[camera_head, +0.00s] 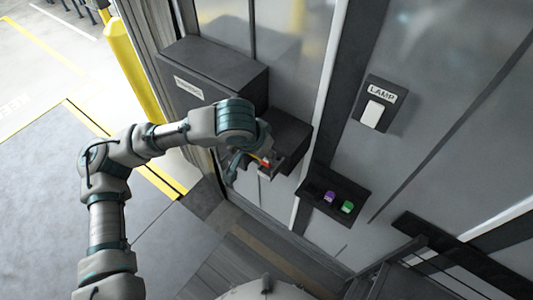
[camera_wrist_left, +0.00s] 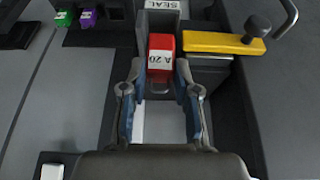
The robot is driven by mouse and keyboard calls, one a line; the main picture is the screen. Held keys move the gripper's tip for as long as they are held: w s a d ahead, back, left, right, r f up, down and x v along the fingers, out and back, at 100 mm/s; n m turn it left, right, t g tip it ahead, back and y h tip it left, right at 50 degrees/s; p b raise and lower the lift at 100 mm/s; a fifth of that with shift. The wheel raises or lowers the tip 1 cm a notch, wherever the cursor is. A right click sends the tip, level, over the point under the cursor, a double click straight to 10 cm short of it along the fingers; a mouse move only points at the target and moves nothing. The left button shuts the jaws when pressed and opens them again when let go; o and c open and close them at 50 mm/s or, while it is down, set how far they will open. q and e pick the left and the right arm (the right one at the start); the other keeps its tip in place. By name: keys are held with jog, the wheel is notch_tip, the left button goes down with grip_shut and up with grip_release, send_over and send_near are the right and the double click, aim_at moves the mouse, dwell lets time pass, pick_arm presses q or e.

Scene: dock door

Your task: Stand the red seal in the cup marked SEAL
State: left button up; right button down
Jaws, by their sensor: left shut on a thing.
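The red seal (camera_wrist_left: 161,52) has a white label with printed characters. My left gripper (camera_wrist_left: 160,75) is shut on it, one finger at each side. In the head view the red seal (camera_head: 265,162) shows as a small patch at my left gripper (camera_head: 258,165), in front of a dark housing on the wall. A white SEAL label (camera_wrist_left: 161,4) shows at the top edge of the wrist view, just beyond the seal. The cup's opening is hidden, and I cannot tell whether the seal's lower end is in it. My right gripper is not in view.
A yellow bar (camera_wrist_left: 215,43) with a dark knob lies close to the right of the seal. A purple block (camera_head: 330,196) and a green block (camera_head: 347,207) sit on a dark shelf (camera_head: 318,205) to the right. A LAMP switch (camera_head: 373,114) is higher on the wall.

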aim_at(267, 161)
pick_arm(q)
jog(key=shift+w+a, duration=0.1)
jog(key=shift+w, duration=0.55)
jog(key=f, duration=0.3)
jog(key=shift+s+d+p, duration=0.1)
jog(key=shift+d+p, duration=0.1)
jog(key=shift+p, duration=0.15)
jog(key=shift+d+f, duration=0.2)
jog(key=shift+f, duration=0.1)
jog(key=shift+d, duration=0.35)
jog(key=shift+a+f, duration=0.2)
jog(key=shift+f, duration=0.1)
jog(key=shift+s+a+f, duration=0.1)
jog(key=shift+s+f, duration=0.1)
jog(key=shift+f, duration=0.25)
jog(key=o, duration=1)
jog(key=shift+f, duration=0.1)
jog(key=shift+w+f, duration=0.1)
jog(key=shift+w, duration=0.05)
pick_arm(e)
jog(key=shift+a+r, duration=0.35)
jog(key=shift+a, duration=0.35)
